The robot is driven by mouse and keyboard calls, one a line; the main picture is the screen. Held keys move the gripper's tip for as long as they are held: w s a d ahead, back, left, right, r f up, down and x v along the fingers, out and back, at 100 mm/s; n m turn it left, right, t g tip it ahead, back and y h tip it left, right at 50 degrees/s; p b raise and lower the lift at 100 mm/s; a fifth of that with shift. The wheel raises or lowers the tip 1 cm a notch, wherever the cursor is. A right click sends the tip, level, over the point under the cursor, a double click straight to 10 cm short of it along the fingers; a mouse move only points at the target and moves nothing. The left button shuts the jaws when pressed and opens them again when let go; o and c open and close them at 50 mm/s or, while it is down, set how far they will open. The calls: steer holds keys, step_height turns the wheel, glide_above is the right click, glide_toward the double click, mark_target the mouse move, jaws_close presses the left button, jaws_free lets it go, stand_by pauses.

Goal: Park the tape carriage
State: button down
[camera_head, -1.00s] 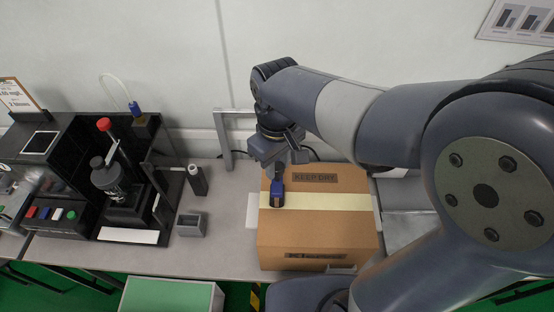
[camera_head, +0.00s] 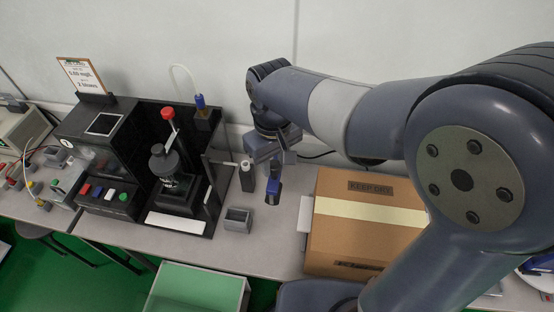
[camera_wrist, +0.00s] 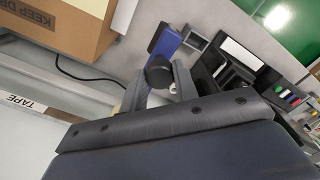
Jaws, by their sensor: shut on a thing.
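My gripper (camera_head: 273,168) is shut on a blue tape carriage (camera_head: 273,191), which hangs below it, left of the carton. In the wrist view the carriage shows as a blue body (camera_wrist: 165,42) with a dark round knob (camera_wrist: 159,70) between the fingertips. Its underside is hidden. A cardboard carton (camera_head: 365,235) marked KEEP DRY has a cream tape strip (camera_head: 370,212) along its top. A small grey open holder (camera_head: 237,220) stands on the bench, left of the carriage. The carriage appears apart from both carton and holder.
A black test stand (camera_head: 180,170) with a red-topped lever is at the left, with a dark upright cylinder (camera_head: 248,177) beside it. A TAPE label (camera_wrist: 22,101) shows in the wrist view. Bare bench (camera_head: 262,255) lies between holder and carton. A green-topped box (camera_head: 195,290) is in front.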

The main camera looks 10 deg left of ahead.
steer(key=shift+a, duration=0.2)
steer(key=c, duration=1.1)
jaws_free()
steer(key=shift+a, duration=0.1)
step_height(320, 180, up, 11)
steer(key=shift+b, duration=0.45)
steer(key=shift+f, duration=0.1)
